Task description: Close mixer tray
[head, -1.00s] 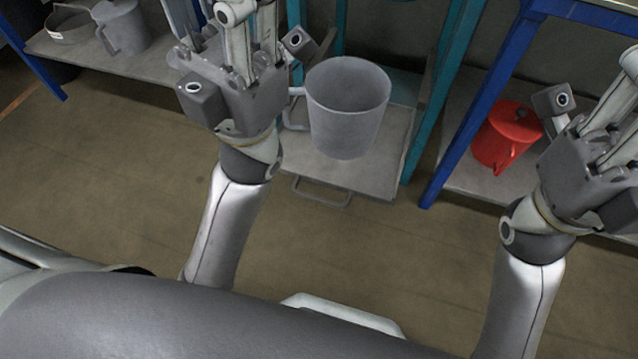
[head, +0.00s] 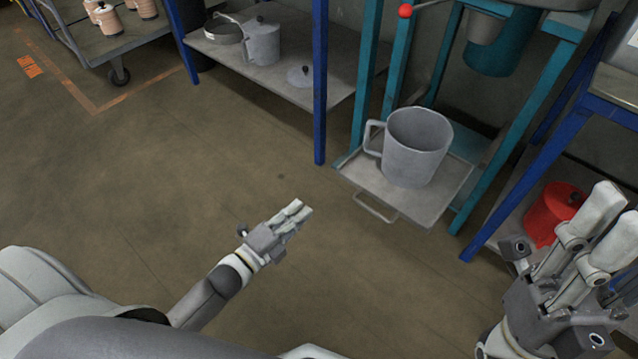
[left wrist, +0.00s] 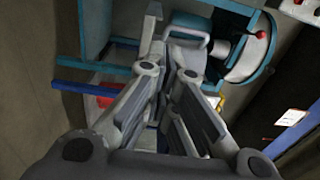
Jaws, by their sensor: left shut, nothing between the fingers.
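The mixer tray (head: 362,178) is a flat grey plate with a wire handle (head: 376,208) on its front edge. It sticks out from the low part of the teal mixer frame (head: 520,115) in the head view. A large grey mug (head: 416,150) stands upright on it, its handle to the left. My left gripper (head: 304,207) is shut and empty, in front and to the left of the tray, apart from it. Its fingers (left wrist: 170,70) fill the middle of the left wrist view, with teal frame parts behind. My right gripper (head: 618,212) is at the right edge; its finger gap is unclear.
A blue-legged shelf at the back left holds a grey jug (head: 262,44) and a grey lid (head: 300,77). A red can (head: 552,212) sits on a low shelf at the right, behind my right gripper. A cart (head: 105,45) stands far left. The floor before the tray is clear.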

